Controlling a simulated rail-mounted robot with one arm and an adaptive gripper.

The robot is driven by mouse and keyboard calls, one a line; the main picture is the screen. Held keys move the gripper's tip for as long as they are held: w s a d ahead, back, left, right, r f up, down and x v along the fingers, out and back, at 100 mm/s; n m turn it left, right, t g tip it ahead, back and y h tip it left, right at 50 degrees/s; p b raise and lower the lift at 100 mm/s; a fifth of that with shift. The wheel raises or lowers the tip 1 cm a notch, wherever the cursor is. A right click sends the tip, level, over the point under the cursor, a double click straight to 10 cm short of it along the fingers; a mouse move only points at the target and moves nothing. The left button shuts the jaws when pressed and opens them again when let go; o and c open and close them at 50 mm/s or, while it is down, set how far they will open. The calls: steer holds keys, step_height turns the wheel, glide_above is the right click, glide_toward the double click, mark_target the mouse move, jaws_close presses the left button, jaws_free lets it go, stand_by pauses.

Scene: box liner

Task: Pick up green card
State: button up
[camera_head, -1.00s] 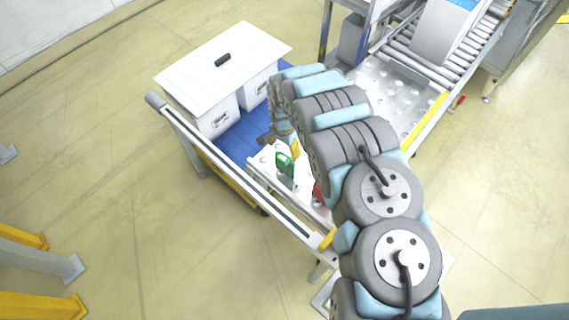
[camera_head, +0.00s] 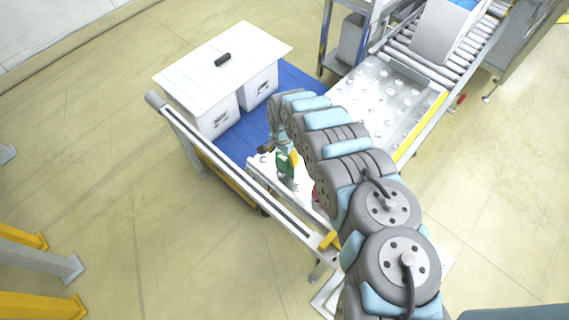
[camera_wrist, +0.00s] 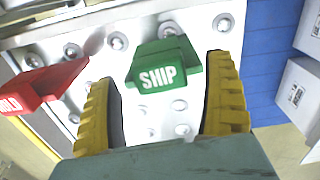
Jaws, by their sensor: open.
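The green card (camera_wrist: 163,77) stands on a grey plate with ball rollers and bears the word SHIP. In the wrist view it lies between and a little beyond my gripper's (camera_wrist: 165,105) two yellow fingers, which are open and apart from it. In the head view the green card (camera_head: 285,163) shows beside my gripper (camera_head: 275,147), which is partly hidden by my arm. A red card (camera_wrist: 42,84) stands to the left of the green one in the wrist view; only "OLD" of its word shows. In the head view the red card (camera_head: 315,195) is mostly hidden.
Two white boxes (camera_head: 220,118) stand on the blue surface (camera_head: 238,146), under a white board (camera_head: 190,75) with a black handle. A metal rail (camera_head: 235,175) runs along the near edge. A ball-roller table (camera_head: 395,90) and roller conveyor (camera_head: 470,55) lie at upper right.

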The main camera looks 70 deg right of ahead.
steer(key=shift+f, duration=0.55)
steer(key=c, duration=1.3)
